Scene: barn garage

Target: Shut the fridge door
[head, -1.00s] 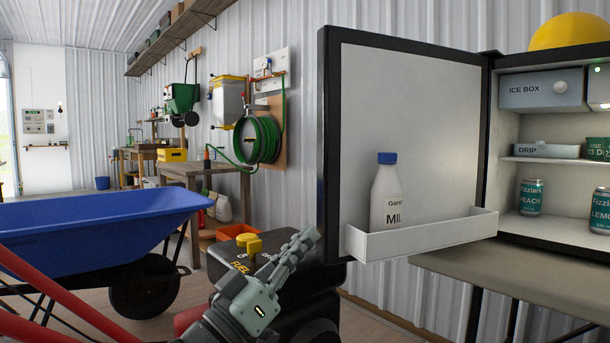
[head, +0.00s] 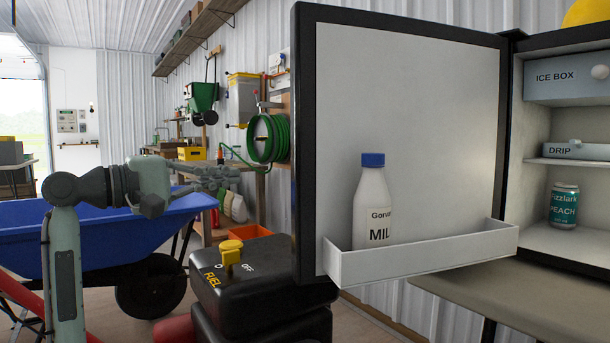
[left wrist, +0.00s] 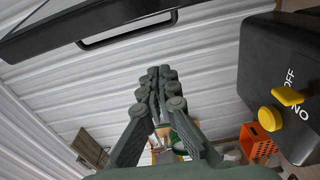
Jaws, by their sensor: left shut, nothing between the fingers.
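The fridge door (head: 405,120) stands wide open, its white inner side facing me. A milk bottle with a blue cap (head: 372,205) stands upright in its door shelf (head: 430,255). The fridge body (head: 565,155) is cut off at the right edge. My left gripper (head: 236,176) is shut and empty, left of the door's free edge and pointing right; a gap shows between them. In the left wrist view the shut fingers (left wrist: 160,78) point away, and a dark bar-like handle (left wrist: 128,30) crosses the top. My right gripper is out of view.
A black fuel engine box with a yellow knob (head: 262,280) stands below the door's free edge. A blue wheelbarrow (head: 110,240) is at left, behind my arm. A table (head: 520,300) bears the fridge. Inside are an ice box (head: 560,80) and a can (head: 563,205).

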